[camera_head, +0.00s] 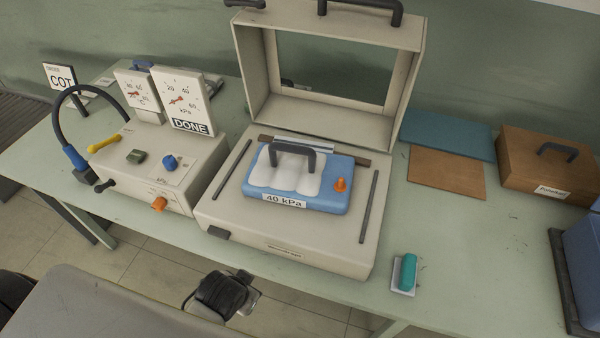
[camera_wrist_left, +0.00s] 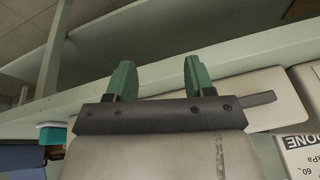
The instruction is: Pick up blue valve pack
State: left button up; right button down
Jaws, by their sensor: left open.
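The blue valve pack (camera_head: 325,197) lies flat in the open beige case (camera_head: 300,245) in the head view. It has white puffy pads, a dark arched handle (camera_head: 292,152), an orange knob (camera_head: 340,184) and a "40 kPa" label. My left gripper shows in the left wrist view (camera_wrist_left: 157,78) with two green fingers spread apart and nothing between them. A dark part in front of the table in the head view looks like my left wrist, apart from the pack; its fingertips are not clear there. The pack is not visible in the left wrist view. My right gripper is not in view.
The case lid (camera_head: 325,65) stands raised behind the pack. A beige control box (camera_head: 165,165) with gauges, one marked "DONE", stands left. A teal block (camera_head: 408,272) lies near the table's front edge. A wooden box (camera_head: 548,165) and flat boards (camera_head: 445,172) are at right.

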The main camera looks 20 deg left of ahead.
aim_at(298, 153)
pick_arm(q)
jog(key=w+r+m+t, duration=0.2)
jog(key=w+r, duration=0.2)
jog(key=w+a+r+m+t+y, duration=0.1)
jog(key=w+r+m+t, duration=0.1)
jog(key=w+r+t, duration=0.1)
jog(key=w+r+m+t+y, duration=0.1)
jog(key=w+r+t, duration=0.2)
jog(key=w+r, duration=0.3)
jog(key=shift+a+r+m, duration=0.25)
jog(key=shift+r+m, duration=0.05)
jog(key=shift+m, duration=0.1)
jog(key=w+d+r+m+t+h, duration=0.1)
jog(key=w+d+m+t+h, duration=0.1)
jog(key=w+m, duration=0.1)
jog(key=w+d+r+m+t+h+p, duration=0.1)
jog(key=w+d+r+m, duration=0.1)
jog(key=w+m, duration=0.2)
jog(key=w+d+r+m+t+h, duration=0.2)
jog(key=w+m, duration=0.2)
jog(key=w, duration=0.2)
jog(key=shift+w+r+t+h, duration=0.15)
jog(key=shift+t+h, duration=0.15)
jog(key=w, duration=0.3)
jog(key=w+p, duration=0.1)
jog(key=shift+w+d, duration=0.25)
jog(key=shift+w, duration=0.05)
jog(key=shift+w+d+f, duration=0.1)
jog(key=shift+w+f, duration=0.15)
jog(key=shift+w, duration=0.25)
